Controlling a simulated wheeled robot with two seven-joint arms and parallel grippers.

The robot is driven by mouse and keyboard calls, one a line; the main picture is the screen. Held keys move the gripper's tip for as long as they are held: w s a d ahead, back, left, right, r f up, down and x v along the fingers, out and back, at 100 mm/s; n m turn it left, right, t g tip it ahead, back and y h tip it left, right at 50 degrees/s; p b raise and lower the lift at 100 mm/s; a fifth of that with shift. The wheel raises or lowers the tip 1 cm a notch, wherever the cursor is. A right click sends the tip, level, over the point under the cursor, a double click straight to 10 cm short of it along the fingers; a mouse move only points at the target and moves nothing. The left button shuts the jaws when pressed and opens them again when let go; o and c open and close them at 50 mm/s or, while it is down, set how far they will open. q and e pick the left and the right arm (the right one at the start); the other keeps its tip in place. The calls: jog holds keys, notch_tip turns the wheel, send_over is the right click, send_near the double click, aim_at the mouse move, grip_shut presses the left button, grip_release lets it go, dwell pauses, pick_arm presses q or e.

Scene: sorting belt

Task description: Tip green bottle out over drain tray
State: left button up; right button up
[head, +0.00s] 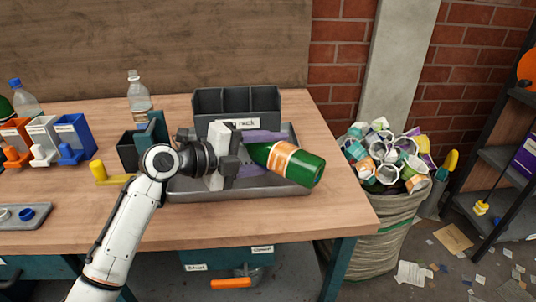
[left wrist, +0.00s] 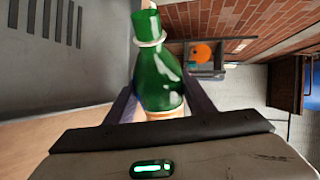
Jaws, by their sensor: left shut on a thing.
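The green bottle (head: 306,169) with an orange and white label lies on its side in the air, above the right part of the grey drain tray (head: 185,187). Its wide end points right and toward the front; its neck is hidden in the head view. My left gripper (head: 235,162) is shut on the bottle. In the left wrist view the green bottle (left wrist: 158,70) sits between the fingers, with the label at the fingers and the neck with a white ring beyond. I cannot tell whether liquid runs out. My right gripper is not in view.
A clear bottle (head: 138,92) and coloured bins (head: 75,138) stand to the left. A full sack (head: 375,225) stands off the table's right end. The front right tabletop is clear.

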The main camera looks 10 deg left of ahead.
pick_arm(q)
jog(key=shift+f+n+h+b, duration=0.4)
jog(key=shift+f+n+b, duration=0.3)
jog(key=shift+b, duration=0.4)
jog(key=shift+w+a+r+n, duration=0.1)
jog(key=shift+r+n, duration=0.3)
jog(key=shift+r, duration=0.15)
jog(key=shift+a+r+n+t+h+b, duration=0.1)
jog(key=shift+r+n+t+h+b, duration=0.2)
jog(key=shift+r+n+h+b, duration=0.3)
jog(key=shift+a+r+n, duration=0.1)
jog(key=shift+r+n, duration=0.3)
jog(key=shift+r, duration=0.15)
jog(key=shift+h, duration=0.3)
dwell(0.7)
